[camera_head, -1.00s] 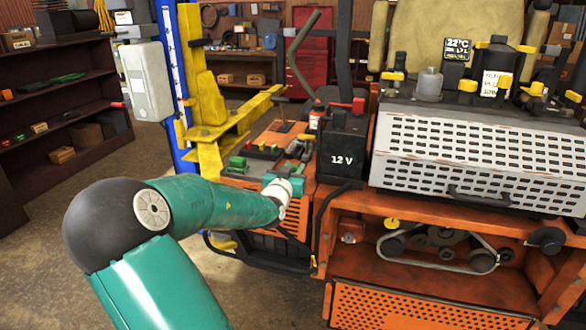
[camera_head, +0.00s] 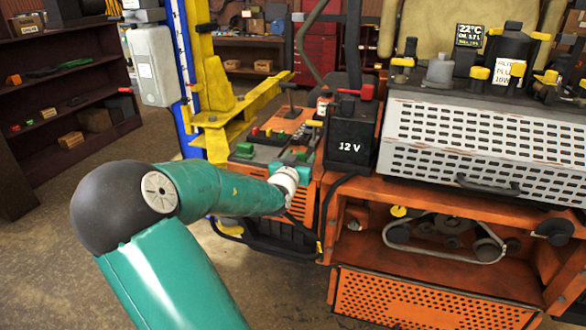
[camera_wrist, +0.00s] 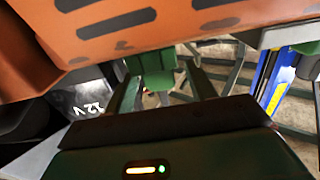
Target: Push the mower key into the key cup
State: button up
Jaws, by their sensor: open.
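My gripper (camera_head: 298,163) is at the orange mower's front deck, left of the 12 V battery. In the wrist view my gripper (camera_wrist: 163,86) has its two dark fingers spread apart, with nothing seen held between them. A green block-like part (camera_wrist: 153,62) shows beyond the fingers; I cannot tell whether it is the key or the cup. I cannot make out the mower key or the key cup for certain in either view.
The black 12 V battery (camera_head: 350,133) stands close right of my gripper, also at left in the wrist view (camera_wrist: 88,105). A slotted orange panel (camera_wrist: 130,25) crosses close above the fingers. The yellow lift arm (camera_head: 235,118) and a green part (camera_head: 243,150) lie to the left.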

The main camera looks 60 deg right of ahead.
jog(key=s+a, duration=0.2)
jog(key=a, duration=1.1)
dwell(0.5)
